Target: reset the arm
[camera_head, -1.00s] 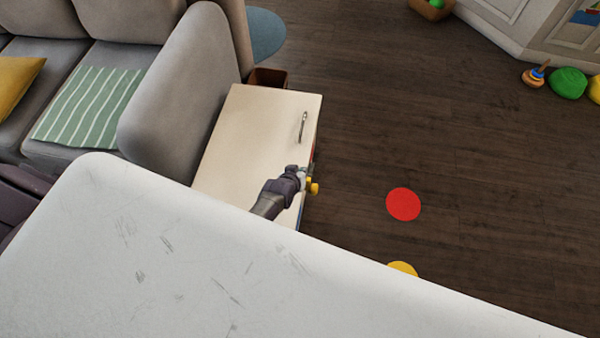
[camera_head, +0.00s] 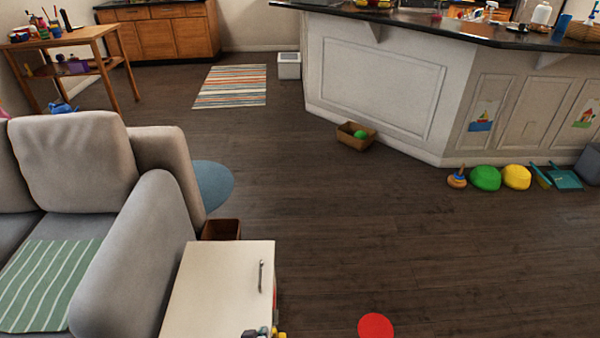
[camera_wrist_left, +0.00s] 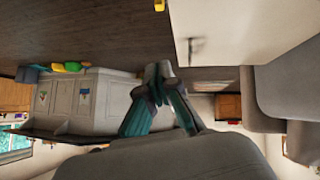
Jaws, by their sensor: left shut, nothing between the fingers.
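My left gripper (camera_head: 262,332) shows only in part at the bottom edge of the head view, by the front end of the small white cabinet (camera_head: 215,285). In the left wrist view my left gripper (camera_wrist_left: 160,72) has its fingertips together and nothing between them. The white cabinet also shows in the left wrist view (camera_wrist_left: 245,28), apart from the fingers. A metal handle (camera_head: 261,276) lies along the cabinet's right side. My right gripper is in neither view.
A grey sofa (camera_head: 140,255) stands left of the cabinet, with a small brown bin (camera_head: 221,230) behind it. A red disc (camera_head: 376,326) lies on the floor to the right. Toys and a wooden box (camera_head: 356,136) lie by the white counter (camera_head: 385,85). The middle floor is clear.

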